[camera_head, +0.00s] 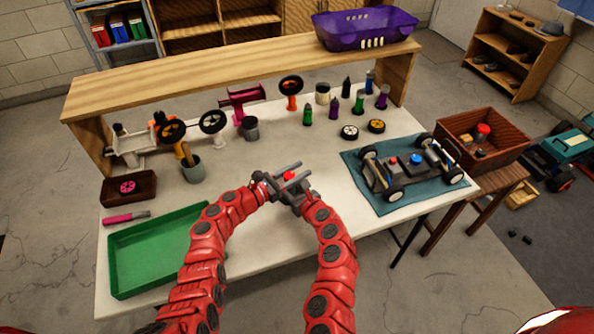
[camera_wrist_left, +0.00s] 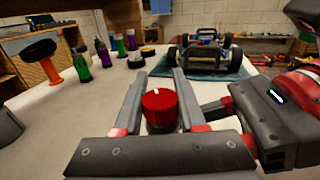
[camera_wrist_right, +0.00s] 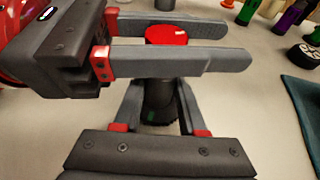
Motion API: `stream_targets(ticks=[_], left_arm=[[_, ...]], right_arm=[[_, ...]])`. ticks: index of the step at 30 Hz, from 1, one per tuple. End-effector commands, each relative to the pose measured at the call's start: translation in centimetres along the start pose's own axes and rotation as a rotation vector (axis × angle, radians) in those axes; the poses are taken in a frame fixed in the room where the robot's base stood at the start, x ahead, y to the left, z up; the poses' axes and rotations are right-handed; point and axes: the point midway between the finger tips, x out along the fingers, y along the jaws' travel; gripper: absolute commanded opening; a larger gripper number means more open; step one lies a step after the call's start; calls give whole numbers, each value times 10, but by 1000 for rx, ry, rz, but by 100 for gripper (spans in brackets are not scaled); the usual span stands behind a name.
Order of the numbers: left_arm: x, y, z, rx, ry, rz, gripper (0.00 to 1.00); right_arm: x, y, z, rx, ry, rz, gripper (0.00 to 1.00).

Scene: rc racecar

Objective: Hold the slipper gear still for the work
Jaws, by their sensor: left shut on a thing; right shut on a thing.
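A piece with a red cap (camera_head: 289,176) is held over the middle of the white table. In the left wrist view the red cap (camera_wrist_left: 160,108) has a white mark and stands between my left gripper's fingers (camera_wrist_left: 159,76). In the right wrist view a dark cylindrical body (camera_wrist_right: 159,98) with a ridged lower edge shows below the cap; I take this piece for the slipper gear. My left gripper (camera_wrist_right: 230,45) is shut across its upper part. My right gripper (camera_wrist_right: 158,88) is shut around the dark body lower down. The fingers hide part of it.
An RC car (camera_head: 412,168) stands on a teal mat (camera_head: 440,200) to the right. Several bottles (camera_head: 333,106) and small wheels (camera_head: 350,132) stand at the back.

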Motion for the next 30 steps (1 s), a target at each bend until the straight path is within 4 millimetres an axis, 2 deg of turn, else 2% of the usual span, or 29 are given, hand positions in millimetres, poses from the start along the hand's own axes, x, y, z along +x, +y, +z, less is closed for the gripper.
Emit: stream_targets(ticks=[1, 12, 25, 26, 30], left_arm=[[-2, 4, -1, 0, 6, -15, 0], [-2, -2, -1, 1, 6, -142, 0], [-2, -6, -1, 0, 1, -165, 0], [-2, -6, -1, 0, 1, -165, 42], [-2, -6, 0, 1, 1, -164, 67]], right_arm=[[0, 2, 0, 1, 0, 4, 0], [0, 3, 0, 1, 0, 7, 0], [0, 1, -1, 0, 2, 1, 0], [0, 0, -1, 0, 2, 1, 0], [0, 0, -1, 0, 2, 1, 0]])
